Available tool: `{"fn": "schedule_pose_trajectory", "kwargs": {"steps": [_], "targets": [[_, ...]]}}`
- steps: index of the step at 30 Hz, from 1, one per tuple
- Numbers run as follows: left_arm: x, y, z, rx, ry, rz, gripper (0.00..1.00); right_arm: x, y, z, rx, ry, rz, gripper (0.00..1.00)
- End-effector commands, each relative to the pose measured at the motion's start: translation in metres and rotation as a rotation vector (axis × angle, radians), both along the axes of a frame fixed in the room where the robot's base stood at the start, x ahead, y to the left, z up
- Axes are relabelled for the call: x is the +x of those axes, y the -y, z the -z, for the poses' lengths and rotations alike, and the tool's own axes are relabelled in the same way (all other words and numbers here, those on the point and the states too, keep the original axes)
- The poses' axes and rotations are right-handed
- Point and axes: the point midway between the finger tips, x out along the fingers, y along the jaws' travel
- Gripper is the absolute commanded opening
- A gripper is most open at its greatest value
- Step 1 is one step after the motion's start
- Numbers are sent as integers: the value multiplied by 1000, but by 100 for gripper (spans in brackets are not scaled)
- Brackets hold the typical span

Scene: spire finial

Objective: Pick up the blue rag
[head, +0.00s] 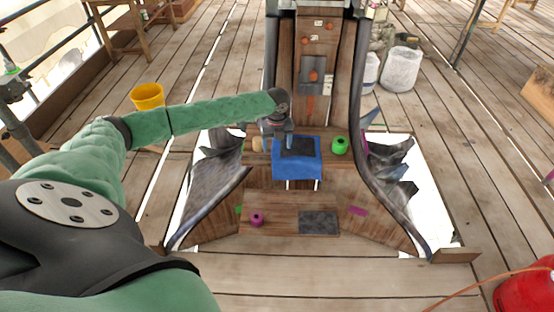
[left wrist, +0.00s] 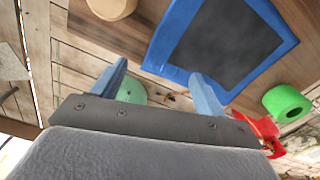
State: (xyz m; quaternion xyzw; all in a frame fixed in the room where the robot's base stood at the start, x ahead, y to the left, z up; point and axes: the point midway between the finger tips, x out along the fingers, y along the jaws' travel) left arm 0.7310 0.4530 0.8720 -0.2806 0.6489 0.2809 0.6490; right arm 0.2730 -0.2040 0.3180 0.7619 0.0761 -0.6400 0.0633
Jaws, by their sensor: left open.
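A blue cloth-like piece (head: 297,171), which looks like the blue rag, hangs over a small stand in the middle of the wooden structure. A dark flat panel (head: 298,147) shows on its top. In the left wrist view the blue piece (left wrist: 178,38) shows as a border around the dark panel (left wrist: 228,45). My left gripper (head: 288,142) is over the back left part of the blue piece in the head view. Its two fingers are apart with nothing held between them in the left wrist view (left wrist: 158,88). My right gripper is not in view.
A green roll (head: 340,145) stands right of the blue piece, and a tan cylinder (head: 257,144) left of it. A purple roll (head: 257,219) and a dark plate (head: 319,222) lie on the lower board. Dark curved rails (head: 358,90) flank the structure. A yellow bucket (head: 147,96) stands left.

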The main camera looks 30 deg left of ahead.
Motion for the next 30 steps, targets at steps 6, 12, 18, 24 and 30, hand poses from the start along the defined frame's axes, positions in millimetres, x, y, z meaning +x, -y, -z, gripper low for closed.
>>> {"fn": "schedule_pose_trajectory", "kwargs": {"steps": [6, 12, 18, 24, 30], "targets": [[0, 0, 20, 0, 0, 0, 73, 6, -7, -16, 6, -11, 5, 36], [0, 0, 33, 1, -1, -1, 73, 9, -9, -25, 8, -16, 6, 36], [0, 0, 37, 1, -1, 0, 73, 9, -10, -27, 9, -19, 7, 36], [0, 0, 37, 0, 0, 0, 73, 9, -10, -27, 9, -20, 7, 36], [0, 0, 38, -1, -1, 0, 73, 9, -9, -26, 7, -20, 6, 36]]}}
